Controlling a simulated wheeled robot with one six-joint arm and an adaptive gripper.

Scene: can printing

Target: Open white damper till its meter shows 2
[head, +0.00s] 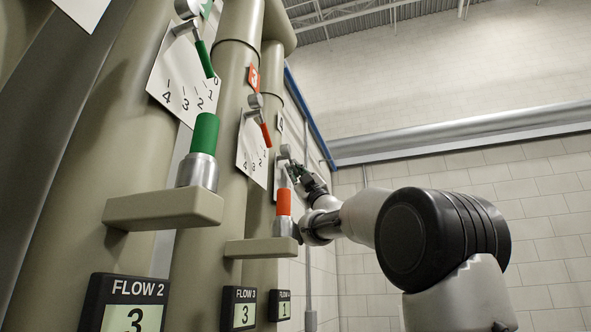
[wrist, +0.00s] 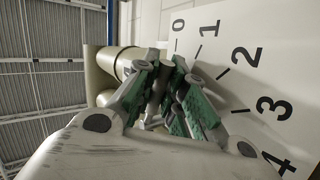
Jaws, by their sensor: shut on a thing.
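The farthest damper's white dial plate (head: 278,182) is on the back pipe, and it fills the right of the wrist view (wrist: 222,75) with numbers 0 to 4. My gripper (head: 294,168) is at this damper, its green-padded fingers (wrist: 165,75) closed together in front of the plate near the 0 and 1 marks. It is shut on the white damper's handle, which is mostly hidden between the fingers. The FLOW 4 meter (head: 284,305) below reads 1.
A green damper handle (head: 205,58) and an orange one (head: 266,135) are on the nearer pipes. Green (head: 206,133) and orange (head: 284,203) cylinders stand on brackets nearby. The FLOW 2 (head: 133,315) and FLOW 3 (head: 244,314) meters each read 3. Open room lies to the right.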

